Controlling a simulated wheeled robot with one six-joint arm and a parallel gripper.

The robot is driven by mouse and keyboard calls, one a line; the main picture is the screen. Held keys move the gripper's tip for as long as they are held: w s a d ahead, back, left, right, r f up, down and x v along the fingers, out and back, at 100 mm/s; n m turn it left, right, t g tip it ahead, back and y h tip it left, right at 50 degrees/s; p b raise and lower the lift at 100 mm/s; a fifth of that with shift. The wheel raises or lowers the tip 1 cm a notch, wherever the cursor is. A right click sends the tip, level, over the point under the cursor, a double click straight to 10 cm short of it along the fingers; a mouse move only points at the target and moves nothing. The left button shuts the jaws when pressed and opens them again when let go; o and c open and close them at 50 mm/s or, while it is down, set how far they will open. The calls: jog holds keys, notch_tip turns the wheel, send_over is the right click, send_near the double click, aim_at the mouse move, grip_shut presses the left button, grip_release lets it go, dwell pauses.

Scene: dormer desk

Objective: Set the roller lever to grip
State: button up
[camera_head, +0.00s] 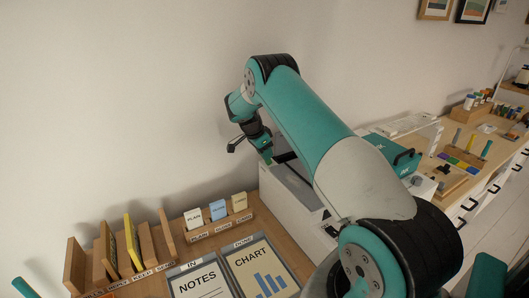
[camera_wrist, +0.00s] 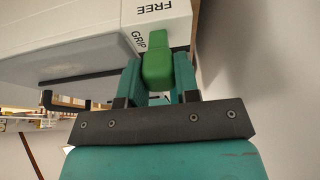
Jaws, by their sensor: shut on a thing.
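The green roller lever (camera_wrist: 157,64) shows in the wrist view on the end of a white machine (camera_wrist: 92,45). Its upper end is beside the printed word GRIP, and the word FREE is printed farther up. My gripper (camera_wrist: 158,80) has one teal finger on each side of the lever and is shut on it. In the head view my gripper (camera_head: 264,150) is at the far end of the white machine (camera_head: 291,199), partly hidden by my arm. The lever's pivot is hidden in the wrist view.
A wooden sorter (camera_head: 117,254), small labelled cards (camera_head: 217,209), a NOTES tray (camera_head: 199,282) and a CHART tray (camera_head: 258,268) are left of the machine. The wall is close behind my gripper. A teal case (camera_head: 390,153) stands to the right.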

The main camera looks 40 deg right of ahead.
jog(key=b, duration=0.1)
jog(key=d+y+b, duration=0.1)
jog(key=b, duration=0.1)
jog(key=shift+s+d+f+y, duration=0.15)
jog(key=shift+f+y, duration=0.05)
jog(key=shift+y, duration=0.1)
jog(key=shift+s+d+r+t+y+b, duration=0.1)
jog(key=shift+d+t+y+b, duration=0.2)
jog(key=shift+y+b, duration=0.1)
jog(key=shift+d+r+y+b, duration=0.2)
jog(key=shift+r+y+b, duration=0.1)
jog(key=shift+y, duration=0.6)
jog(key=o, duration=0.9)
jog(key=shift+r, duration=0.1)
notch_tip(320, 180, up, 17)
jog(key=shift+r+b, duration=0.1)
jog(key=shift+b, duration=0.9)
